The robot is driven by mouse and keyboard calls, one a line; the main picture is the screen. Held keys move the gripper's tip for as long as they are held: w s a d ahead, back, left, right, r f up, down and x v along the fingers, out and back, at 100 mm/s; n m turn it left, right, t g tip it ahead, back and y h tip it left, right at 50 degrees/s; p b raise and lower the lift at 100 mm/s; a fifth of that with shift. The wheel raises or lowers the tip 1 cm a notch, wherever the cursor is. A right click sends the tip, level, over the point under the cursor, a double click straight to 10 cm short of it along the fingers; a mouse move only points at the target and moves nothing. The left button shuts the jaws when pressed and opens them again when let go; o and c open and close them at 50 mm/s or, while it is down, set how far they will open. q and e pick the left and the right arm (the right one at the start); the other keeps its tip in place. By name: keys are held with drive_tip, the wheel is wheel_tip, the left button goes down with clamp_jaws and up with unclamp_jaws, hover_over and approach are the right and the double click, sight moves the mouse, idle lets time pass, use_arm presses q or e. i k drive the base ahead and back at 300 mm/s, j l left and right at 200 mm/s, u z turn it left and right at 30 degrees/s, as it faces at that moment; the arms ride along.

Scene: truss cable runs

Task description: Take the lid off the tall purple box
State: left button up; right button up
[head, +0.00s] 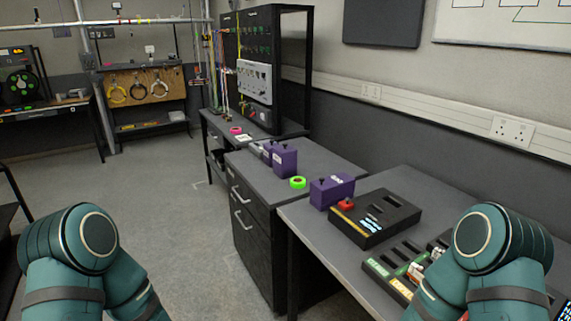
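A tall purple box (285,163) stands upright on the grey-topped drawer cabinet in the middle of the head view. It has a small pale label on its front and a dark knob on top, and its lid appears to be on. A wider, lower purple box (332,192) with a dark knob stands closer, at the left end of the right-hand desk. Parts of both my arms show at the bottom corners, but neither gripper is in view.
A green tape roll (298,182) lies near the tall box. A black device (375,218) with a red button sits on the desk (300,215), with a slotted tray (395,265) in front. A black equipment rack (262,75) stands behind. The floor (185,240) at left is clear.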

sight(284, 149)
drive_tip(key=i+z, duration=0.1)
drive_tip(key=z, duration=0.65)
drive_tip(key=i+j+z, duration=0.15)
drive_tip(key=j+z, duration=0.65)
drive_tip(key=i+j+z, duration=0.1)
drive_tip(key=j+z, duration=0.3)
drive_tip(key=j, duration=0.6)
drive_tip(key=j+z, duration=0.1)
drive_tip(key=j, duration=0.9)
drive_tip(key=k+j, duration=0.1)
drive_tip(key=j, duration=0.85)
drive_tip(key=i+z, duration=0.05)
